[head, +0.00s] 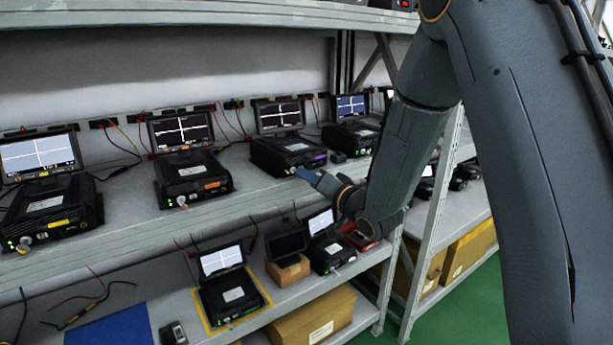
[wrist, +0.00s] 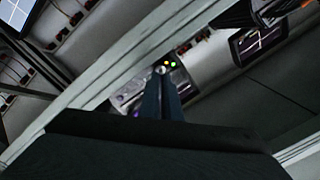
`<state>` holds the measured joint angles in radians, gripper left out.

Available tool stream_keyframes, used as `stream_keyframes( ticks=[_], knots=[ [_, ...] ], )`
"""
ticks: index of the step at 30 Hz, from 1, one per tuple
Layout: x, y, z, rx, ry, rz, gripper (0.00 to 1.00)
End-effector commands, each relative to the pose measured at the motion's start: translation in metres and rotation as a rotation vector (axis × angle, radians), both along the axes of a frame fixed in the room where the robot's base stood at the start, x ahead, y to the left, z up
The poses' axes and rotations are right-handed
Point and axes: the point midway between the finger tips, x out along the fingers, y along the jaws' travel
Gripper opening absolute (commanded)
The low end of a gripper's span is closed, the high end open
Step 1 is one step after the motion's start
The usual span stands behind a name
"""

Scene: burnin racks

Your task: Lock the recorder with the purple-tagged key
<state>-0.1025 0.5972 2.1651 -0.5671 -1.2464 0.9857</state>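The recorder with the purple tag (head: 318,159) is a black box (head: 285,148) with a raised screen (head: 280,115), on the upper shelf. My gripper (head: 303,172) is at the lower front of this recorder. In the wrist view its two dark fingers (wrist: 161,82) lie close together and point at the recorder's front panel. A small round silver part (wrist: 160,70), perhaps the key or lock, shows right at the fingertips, beside green and orange lights (wrist: 172,63). Whether the fingers grip it is not clear. The key's shaft is hidden.
Recorders with yellow (head: 60,224) and orange (head: 212,184) tags stand to the left, with silver keys at their fronts. Another recorder (head: 350,135) stands close on the right. The shelf edge (head: 130,250) runs below my gripper. A lower shelf holds more recorders (head: 230,297) and boxes.

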Motion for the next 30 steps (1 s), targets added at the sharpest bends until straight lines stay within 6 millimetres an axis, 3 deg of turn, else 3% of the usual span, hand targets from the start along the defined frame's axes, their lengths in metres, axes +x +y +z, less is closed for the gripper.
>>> stream_keyframes(
  ticks=[14,30],
  knots=[
    [0.0003,-0.0003,0.0001,-0.047,-0.036,-0.001,0.0],
    [-0.0004,0.0015,0.0003,-0.4,-0.299,-0.001,0.0]
  ],
)
